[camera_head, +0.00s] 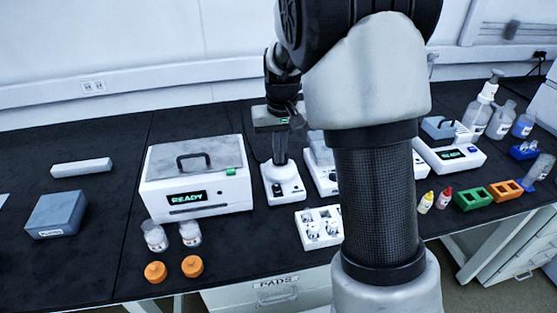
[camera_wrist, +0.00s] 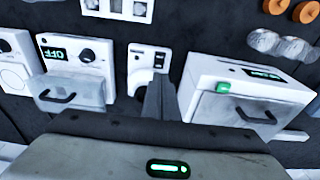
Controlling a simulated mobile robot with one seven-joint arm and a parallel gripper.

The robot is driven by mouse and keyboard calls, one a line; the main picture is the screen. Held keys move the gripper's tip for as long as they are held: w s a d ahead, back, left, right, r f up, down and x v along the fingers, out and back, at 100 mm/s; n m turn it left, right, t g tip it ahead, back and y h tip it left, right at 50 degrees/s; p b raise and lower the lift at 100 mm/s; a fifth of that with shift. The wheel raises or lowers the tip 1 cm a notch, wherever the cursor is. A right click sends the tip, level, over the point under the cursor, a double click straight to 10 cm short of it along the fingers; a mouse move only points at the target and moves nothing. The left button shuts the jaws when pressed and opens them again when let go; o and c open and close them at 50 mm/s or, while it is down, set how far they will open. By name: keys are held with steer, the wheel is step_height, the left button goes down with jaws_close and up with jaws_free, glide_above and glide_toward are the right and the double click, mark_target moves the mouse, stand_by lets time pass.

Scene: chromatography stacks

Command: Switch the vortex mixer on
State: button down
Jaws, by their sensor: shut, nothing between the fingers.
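The vortex mixer (camera_head: 284,191) appears to be the small white unit right of the READY box. It also shows in the wrist view (camera_wrist: 146,55). Its front has a dark switch (camera_head: 277,188) and a small dial; the switch also shows in the wrist view (camera_wrist: 159,60). My gripper (camera_head: 280,161) is shut and empty, pointing down over the rear of the mixer. No lit display shows on the mixer.
The white READY box (camera_head: 195,197) stands close on the left. A white unit reading OFF (camera_wrist: 75,55) stands close on the other side, mostly behind my arm in the head view. A white vial rack (camera_head: 305,238) sits in front. Orange caps (camera_head: 155,271) lie front left.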

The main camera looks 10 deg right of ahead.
mark_target(277, 185)
steer(key=shift+r, duration=0.25)
steer(key=shift+f, duration=0.1)
steer(key=shift+w+d+r+t+b, duration=0.15)
steer(key=shift+w+b, duration=0.15)
steer(key=shift+b, duration=0.25)
steer(key=shift+w+r+t+b, duration=0.15)
steer(key=shift+w+b, duration=0.15)
steer(key=shift+b, duration=0.2)
steer(key=shift+f, duration=0.2)
steer(key=w+f+b, duration=0.1)
steer(key=f, duration=0.8)
steer(key=w+f+b, duration=0.1)
steer(key=f, duration=0.3)
steer(key=shift+w+f+b, duration=0.35)
